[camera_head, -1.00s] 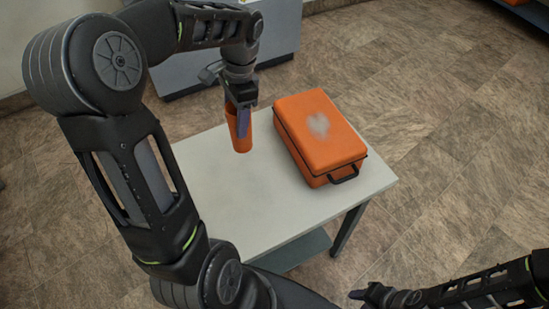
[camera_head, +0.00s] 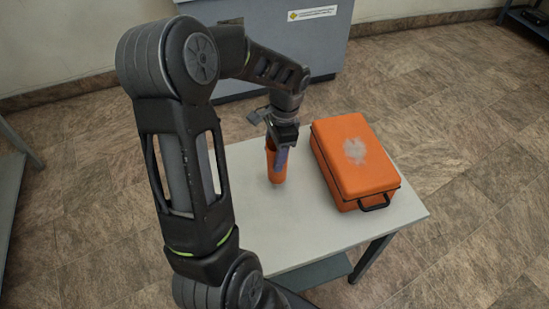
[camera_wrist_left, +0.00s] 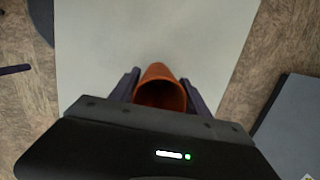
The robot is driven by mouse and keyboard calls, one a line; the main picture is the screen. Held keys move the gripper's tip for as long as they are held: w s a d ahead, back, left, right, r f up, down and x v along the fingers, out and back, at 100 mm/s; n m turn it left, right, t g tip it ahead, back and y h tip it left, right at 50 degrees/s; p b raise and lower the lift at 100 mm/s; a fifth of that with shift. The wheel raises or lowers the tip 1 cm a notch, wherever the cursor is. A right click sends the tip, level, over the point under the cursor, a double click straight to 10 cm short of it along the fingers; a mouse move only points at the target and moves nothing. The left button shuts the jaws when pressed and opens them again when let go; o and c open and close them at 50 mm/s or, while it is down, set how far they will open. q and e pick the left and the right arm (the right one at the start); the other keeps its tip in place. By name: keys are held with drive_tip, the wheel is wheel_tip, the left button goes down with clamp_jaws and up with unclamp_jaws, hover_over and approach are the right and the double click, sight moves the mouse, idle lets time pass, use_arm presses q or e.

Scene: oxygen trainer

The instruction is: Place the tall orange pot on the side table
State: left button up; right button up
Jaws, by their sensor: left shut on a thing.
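The tall orange pot (camera_head: 277,172) is upright at the left part of the white side table (camera_head: 314,223). In the head view its base appears at or just above the tabletop; I cannot tell whether it touches. My left gripper (camera_head: 281,158) comes down from above and is shut on the pot. In the left wrist view the pot (camera_wrist_left: 161,91) sits between the two dark fingers, its open mouth toward the camera, with the table (camera_wrist_left: 105,40) behind it. My right gripper is not in view.
An orange case (camera_head: 352,165) with a black handle lies on the table, right of the pot, with a gap between. A grey cabinet (camera_head: 300,50) stands behind the table. Bare tabletop lies in front of the pot. Tiled floor surrounds the table.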

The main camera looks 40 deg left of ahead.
use_arm(q)
drive_tip(key=shift+f, duration=1.25)
drive_tip(key=shift+f, duration=0.1)
drive_tip(key=shift+f, duration=0.15)
drive_tip(key=o, duration=1.4)
wheel_tip(320, 180, up, 12)
drive_tip(key=w+b, duration=0.1)
drive_tip(key=shift+w+d+r, duration=0.2)
drive_tip(key=shift+w+d, duration=0.1)
drive_tip(key=shift+d, duration=0.1)
